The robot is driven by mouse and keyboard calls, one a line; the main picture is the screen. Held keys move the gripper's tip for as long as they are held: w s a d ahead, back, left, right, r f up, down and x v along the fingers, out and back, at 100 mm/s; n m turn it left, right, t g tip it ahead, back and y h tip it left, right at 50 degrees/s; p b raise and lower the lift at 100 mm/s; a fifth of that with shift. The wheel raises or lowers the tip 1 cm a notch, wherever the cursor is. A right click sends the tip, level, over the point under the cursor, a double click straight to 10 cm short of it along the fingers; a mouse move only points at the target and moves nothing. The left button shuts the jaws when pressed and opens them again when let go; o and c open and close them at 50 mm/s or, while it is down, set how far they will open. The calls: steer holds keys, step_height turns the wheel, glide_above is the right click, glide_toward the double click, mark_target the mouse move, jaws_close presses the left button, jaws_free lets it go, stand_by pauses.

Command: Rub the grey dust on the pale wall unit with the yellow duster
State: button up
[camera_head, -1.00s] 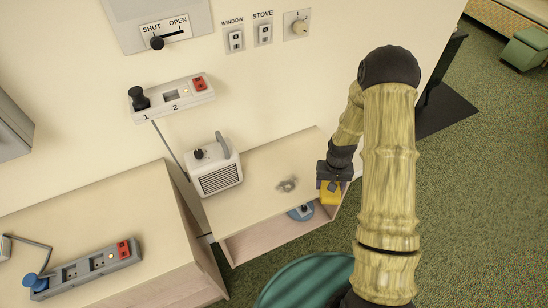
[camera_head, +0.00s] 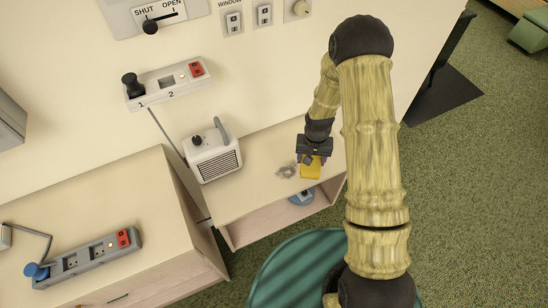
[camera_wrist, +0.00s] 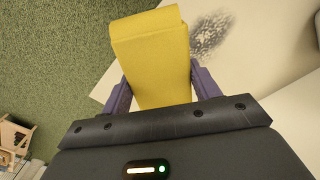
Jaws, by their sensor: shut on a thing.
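The pale wall unit (camera_head: 245,198) stands against the wall with an open shelf below its top. A patch of grey dust (camera_head: 286,171) lies on its top; in the wrist view the dust (camera_wrist: 210,32) shows just right of the duster. My gripper (camera_head: 314,158) is shut on the yellow duster (camera_head: 312,167), which also fills the middle of the wrist view (camera_wrist: 152,60). The duster is over the top, just right of the dust in the head view. I cannot tell whether it touches the surface.
A white heater-like box (camera_head: 213,156) stands on the unit left of the dust. A blue object (camera_head: 302,197) sits on the shelf below. A second cabinet with a power strip (camera_head: 86,258) is at left. A green round thing (camera_head: 290,265) is in front.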

steer(key=s+a+r+m, duration=0.1)
steer(key=s+a+r, duration=0.1)
steer(key=a, duration=1)
steer(key=shift+a+p, duration=0.15)
steer(key=shift+p, duration=0.2)
